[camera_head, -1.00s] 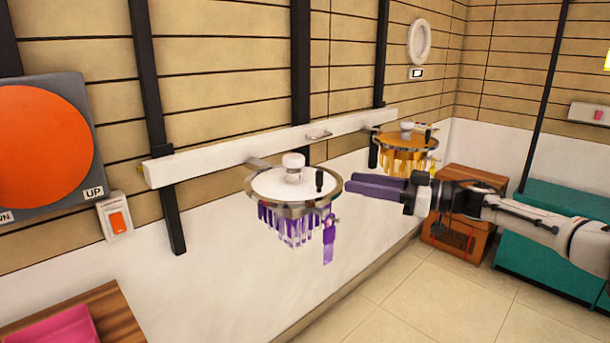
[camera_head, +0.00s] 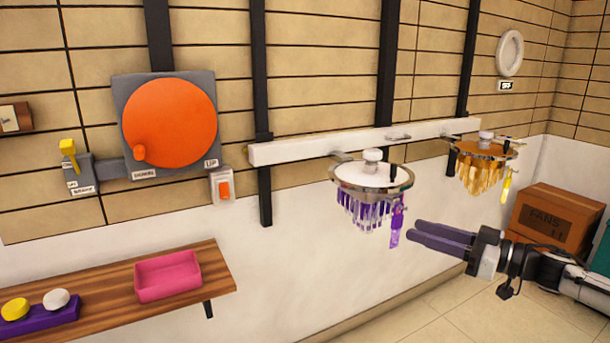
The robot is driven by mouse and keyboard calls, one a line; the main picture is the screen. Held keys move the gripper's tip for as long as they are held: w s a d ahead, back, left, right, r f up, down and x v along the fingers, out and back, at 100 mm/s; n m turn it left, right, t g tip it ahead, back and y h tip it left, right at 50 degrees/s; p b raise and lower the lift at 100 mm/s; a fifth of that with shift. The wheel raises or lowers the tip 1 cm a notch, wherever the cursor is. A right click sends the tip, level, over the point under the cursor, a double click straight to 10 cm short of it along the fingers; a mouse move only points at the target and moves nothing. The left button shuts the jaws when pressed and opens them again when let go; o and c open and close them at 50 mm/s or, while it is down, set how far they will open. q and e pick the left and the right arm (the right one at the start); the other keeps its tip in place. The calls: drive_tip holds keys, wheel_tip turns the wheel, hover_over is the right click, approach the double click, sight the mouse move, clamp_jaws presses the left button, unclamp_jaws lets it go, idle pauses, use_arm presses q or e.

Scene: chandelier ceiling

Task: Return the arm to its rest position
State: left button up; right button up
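My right gripper (camera_head: 443,241) comes in from the right on my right arm. Its two purple fingers point left and lie close together, one above the other; whether a gap is left between them I cannot tell. Nothing shows between the fingertips. The gripper is in front of the wall, just right of and below the purple chandelier (camera_head: 372,191) with its hanging purple tag (camera_head: 397,226). In the picture there is a small gap between the tag and the fingertips. My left gripper is not in view.
The chandeliers, purple and amber (camera_head: 482,168), hang from a white rail (camera_head: 300,150) on the wall. Left are an orange disc (camera_head: 172,120), a yellow-handled switch (camera_head: 69,155) and a wooden shelf (camera_head: 221,262) with a pink tray (camera_head: 167,276). A brown FANS box (camera_head: 553,217) stands right.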

drive_tip(key=s+a+f+m+t+h, duration=0.1)
drive_tip(key=s+a+f+m+h, duration=0.1)
drive_tip(key=s+a+f, duration=0.85)
drive_tip(key=s+a+f+m+t+h, duration=0.1)
drive_tip(key=s+a+f+m, duration=0.1)
drive_tip(key=s+a+f, duration=0.8)
drive_tip(key=s+d+f+m+g+h, duration=0.2)
drive_tip(key=s+d+f+h, duration=0.2)
drive_tip(key=s+f, duration=0.5)
drive_tip(key=s+d+f+m+g+h, duration=0.2)
drive_tip(key=s+d+f+h, duration=0.2)
drive_tip(key=s+d+f, duration=0.4)
drive_tip(key=s+f, duration=0.1)
drive_tip(key=s, duration=0.2)
drive_tip(key=shift+s+f+g+h, duration=0.2)
drive_tip(key=shift+s+g+h, duration=0.1)
drive_tip(key=shift+a, duration=0.1)
